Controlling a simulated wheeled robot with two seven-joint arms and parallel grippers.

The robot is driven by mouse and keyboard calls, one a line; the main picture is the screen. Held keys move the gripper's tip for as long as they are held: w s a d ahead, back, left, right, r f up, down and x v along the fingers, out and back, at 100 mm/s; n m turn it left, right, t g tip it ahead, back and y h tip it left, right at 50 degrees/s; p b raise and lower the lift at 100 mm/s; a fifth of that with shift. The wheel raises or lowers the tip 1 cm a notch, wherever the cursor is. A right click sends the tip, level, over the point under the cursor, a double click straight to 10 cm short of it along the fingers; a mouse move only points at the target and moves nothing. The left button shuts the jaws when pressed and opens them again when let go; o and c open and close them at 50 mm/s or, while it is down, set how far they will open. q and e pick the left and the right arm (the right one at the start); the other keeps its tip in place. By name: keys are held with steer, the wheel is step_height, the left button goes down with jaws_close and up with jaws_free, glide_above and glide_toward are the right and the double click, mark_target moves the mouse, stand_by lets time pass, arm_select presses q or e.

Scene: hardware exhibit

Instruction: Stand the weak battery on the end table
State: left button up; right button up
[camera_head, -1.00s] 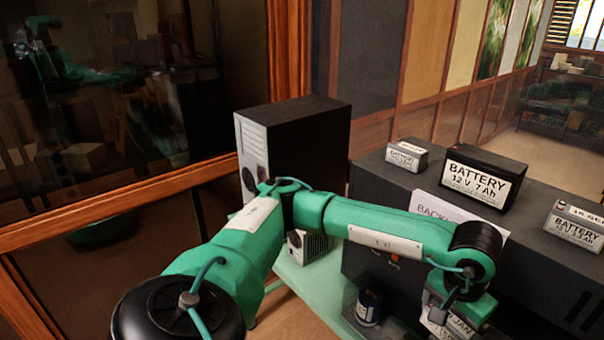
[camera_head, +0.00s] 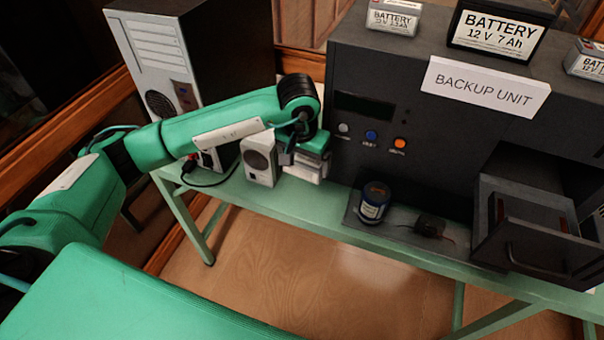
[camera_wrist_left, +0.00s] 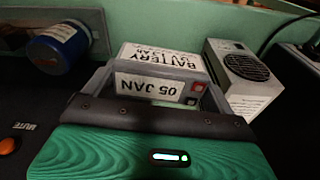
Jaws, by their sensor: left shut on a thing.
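My left gripper (camera_head: 310,160) is shut on a pale grey battery (camera_head: 302,172) between the small speaker-like box and the dark backup unit. The left wrist view shows the battery (camera_wrist_left: 160,87) between the fingers, with a "05 JAN" label and red and dark terminals. I cannot tell whether it touches the green table (camera_head: 290,205) below. Other batteries stand on the backup unit: a small grey one (camera_head: 394,17), a black 12 V 7 Ah one (camera_head: 497,32) and a grey one at the right edge (camera_head: 586,62). No end table is clearly identifiable. My right gripper is out of view.
The backup unit (camera_head: 440,130) has an open drawer (camera_head: 535,235) at right. The speaker-like box (camera_head: 260,160) and a computer tower (camera_head: 195,60) stand left of my gripper.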

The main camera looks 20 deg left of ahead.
mark_target(310, 170)
arm_select(q)
steer(key=f, duration=0.2)
steer(key=w+d+f+b, duration=0.1)
steer(key=shift+f, duration=0.3)
steer(key=shift+w+f, duration=0.1)
steer(key=shift+f, duration=0.35)
step_height(310, 170, down, 6)
steer(key=b, duration=0.3)
steer(key=shift+f+b, duration=0.55)
steer(key=shift+b, duration=0.05)
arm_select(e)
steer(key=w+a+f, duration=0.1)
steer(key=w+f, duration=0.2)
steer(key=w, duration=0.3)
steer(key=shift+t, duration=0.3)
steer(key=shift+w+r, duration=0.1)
arm_select(q)
steer(key=shift+f+b, duration=0.35)
steer(key=shift+b, duration=0.05)
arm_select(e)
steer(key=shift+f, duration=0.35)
